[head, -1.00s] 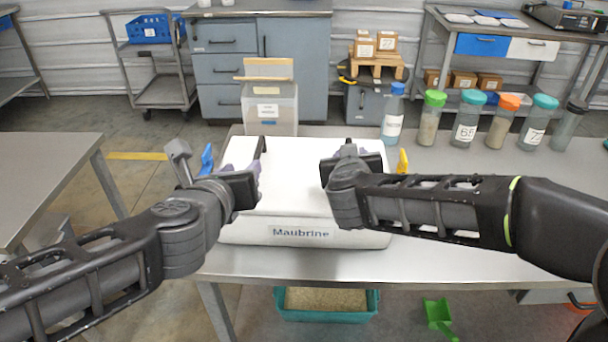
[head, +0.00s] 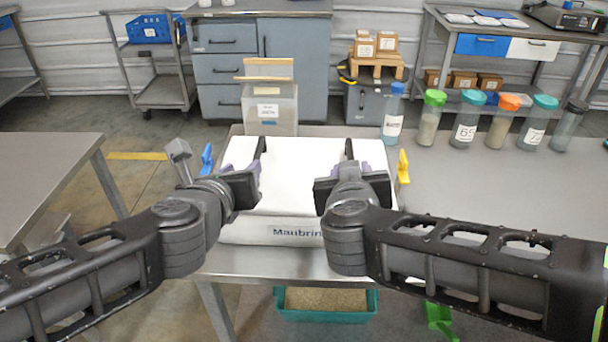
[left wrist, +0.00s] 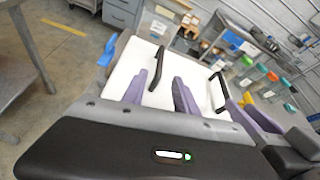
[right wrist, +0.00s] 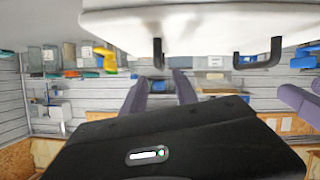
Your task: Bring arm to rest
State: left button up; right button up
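The white hopper with a white lid (head: 308,180) and a "Maubrine" label stands on the metal table. Two black handles, left (head: 261,148) and right (head: 349,149), rise from the lid. A blue latch (head: 207,158) is on its left, a yellow latch (head: 403,166) on its right. My left gripper (head: 254,172) is above the lid's left part, near the left handle; its purple fingers (left wrist: 158,84) stand apart. My right gripper (head: 366,170) is above the lid's right part; its fingers (right wrist: 160,78) stand apart and empty. Whether the left fingers touch the handle cannot be told.
Several capped bottles (head: 467,118) line the table's back right. A clear bin (head: 270,108) stands behind the hopper. A teal tray (head: 325,312) and a green scoop (head: 439,317) lie below the table. The table's right side is clear.

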jog(key=shift+s, duration=0.25)
